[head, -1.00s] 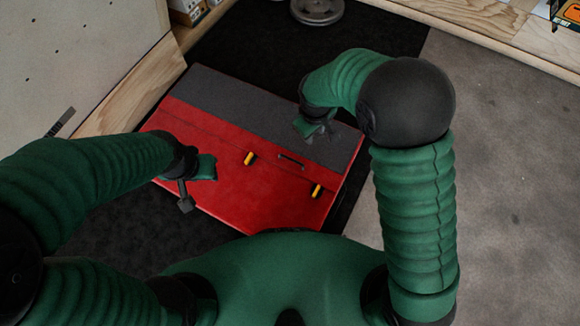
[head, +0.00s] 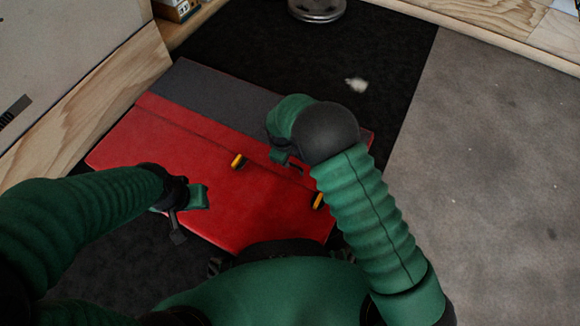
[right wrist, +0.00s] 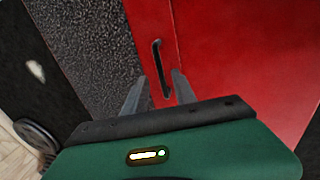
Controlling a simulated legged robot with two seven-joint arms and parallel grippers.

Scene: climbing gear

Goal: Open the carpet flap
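The red pad (head: 150,150) lies on the black mat, with a grey carpet strip (head: 205,95) along its far side. The grey strip also shows at the left in the right wrist view (right wrist: 85,50). A dark strap handle (right wrist: 160,68) sits on the red beside the grey edge. My right gripper (head: 287,162) is over the handle and mostly hides it in the head view. In the right wrist view its fingers (right wrist: 156,82) are apart, with the handle's end between them. My left gripper (head: 186,208) hovers over the pad's near left part, seemingly empty; its finger gap is unclear.
Two yellow-and-black tabs (head: 238,161) (head: 318,200) are on the red surface. A round metal weight (head: 317,8) lies at the far edge. A wooden wall panel (head: 90,100) stands left; grey floor (head: 490,170) is clear at right.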

